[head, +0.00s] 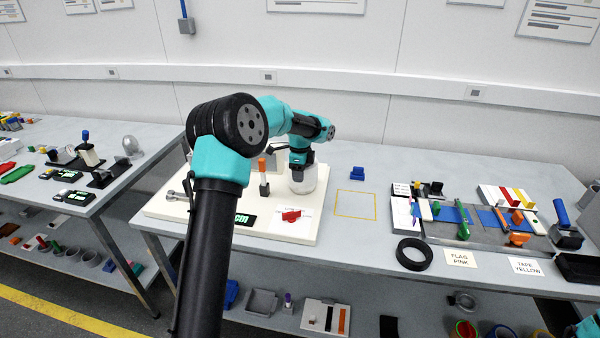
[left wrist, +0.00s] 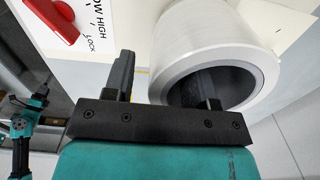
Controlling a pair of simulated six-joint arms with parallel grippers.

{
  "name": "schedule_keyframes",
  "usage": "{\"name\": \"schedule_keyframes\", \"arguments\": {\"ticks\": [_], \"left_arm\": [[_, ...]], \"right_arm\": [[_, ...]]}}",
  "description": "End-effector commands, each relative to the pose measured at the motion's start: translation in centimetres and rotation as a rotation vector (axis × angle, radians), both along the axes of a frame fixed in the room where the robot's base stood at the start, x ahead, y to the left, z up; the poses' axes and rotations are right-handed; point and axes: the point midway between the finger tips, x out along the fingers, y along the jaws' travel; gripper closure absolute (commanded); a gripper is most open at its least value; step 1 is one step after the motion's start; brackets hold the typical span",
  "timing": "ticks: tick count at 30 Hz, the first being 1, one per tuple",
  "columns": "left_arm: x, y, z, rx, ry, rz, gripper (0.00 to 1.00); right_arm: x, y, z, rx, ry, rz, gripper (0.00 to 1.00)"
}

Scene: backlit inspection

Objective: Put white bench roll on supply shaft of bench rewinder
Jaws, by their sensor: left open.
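The white bench roll (head: 303,180) is a hollow white cylinder over the right part of the bench rewinder's cream base (head: 185,208). In the left wrist view the roll (left wrist: 205,38) shows its open end and dark core. My left gripper (head: 300,160) is open, right at the roll. In the left wrist view one finger of the gripper (left wrist: 165,85) is outside the roll's wall and the other is at the core's opening. I cannot tell whether they touch it. I cannot make out the supply shaft. My right gripper is not in view.
A red lever (head: 291,215) and a green display (head: 243,219) lie at the base's front. An orange-topped post (head: 263,165) stands left of the roll. A yellow outlined square (head: 356,204) is bare. A black ring (head: 413,254) and a crowded tool tray are further right.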

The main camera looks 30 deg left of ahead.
Motion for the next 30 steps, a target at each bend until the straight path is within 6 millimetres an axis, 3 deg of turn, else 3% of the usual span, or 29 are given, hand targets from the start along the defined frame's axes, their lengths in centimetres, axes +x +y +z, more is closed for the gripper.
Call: {"name": "schedule_keyframes", "arguments": {"ticks": [11,17,30], "left_arm": [[0.0,0.0,1.1,0.0,0.0,0.0,0.49],[0.0,0.0,4.0,0.0,-0.003,0.001,0.49],[0.0,0.0,12.5,0.0,-0.003,0.001,0.49]], "right_arm": [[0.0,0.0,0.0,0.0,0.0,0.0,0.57],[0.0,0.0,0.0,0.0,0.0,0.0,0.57],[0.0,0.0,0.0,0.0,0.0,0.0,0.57]]}}
